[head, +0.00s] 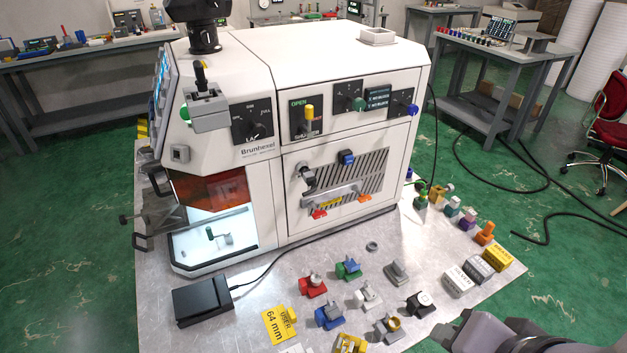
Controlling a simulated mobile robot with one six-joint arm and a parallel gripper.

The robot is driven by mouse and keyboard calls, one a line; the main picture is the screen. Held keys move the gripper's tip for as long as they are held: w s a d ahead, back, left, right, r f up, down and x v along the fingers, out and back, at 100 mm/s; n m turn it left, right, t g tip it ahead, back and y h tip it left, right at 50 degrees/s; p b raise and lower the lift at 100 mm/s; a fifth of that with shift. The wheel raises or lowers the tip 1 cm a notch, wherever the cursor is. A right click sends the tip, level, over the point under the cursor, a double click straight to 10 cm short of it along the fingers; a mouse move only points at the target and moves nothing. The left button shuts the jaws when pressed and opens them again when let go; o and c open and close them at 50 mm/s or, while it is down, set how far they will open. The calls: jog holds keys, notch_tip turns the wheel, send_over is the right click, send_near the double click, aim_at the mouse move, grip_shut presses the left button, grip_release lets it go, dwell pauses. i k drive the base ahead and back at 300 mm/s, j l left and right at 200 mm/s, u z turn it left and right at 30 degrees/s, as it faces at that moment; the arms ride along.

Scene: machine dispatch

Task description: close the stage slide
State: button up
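The white machine (350,65) stands on a metal-topped table. A lit chamber (205,240) with an orange window (215,190) is at its lower left. Grey and dark parts with a small knob (124,219) stick out from its left side near dark handles (158,182); this may be the stage slide, but its exact position is unclear. The end of my arm, with a grey part of my gripper (472,332), shows at the bottom right, well away from the machine's left side. Its fingers cannot be made out.
Several coloured blocks and fixtures, including a red one (313,286), crowd the table front. A black box (203,300) with a cable lies before the chamber. A yellow "64 mm" card (279,324) lies nearby. Green floor (70,190) is open to the left.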

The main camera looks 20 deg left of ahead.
aim_at(176, 218)
jog(key=u, duration=1.95)
jog(key=j, duration=0.25)
jog(key=i+j+z, duration=0.1)
jog(key=j, duration=0.6)
jog(key=i+j+z, duration=0.1)
jog(key=j, duration=0.65)
jog(key=i+j+z, duration=0.1)
jog(key=j, duration=0.6)
jog(key=i+j, duration=0.15)
jog(key=j, duration=0.6)
jog(key=i+z, duration=0.15)
jog(key=i, duration=0.55)
jog(key=i+j+z, duration=0.15)
jog(key=i, duration=0.55)
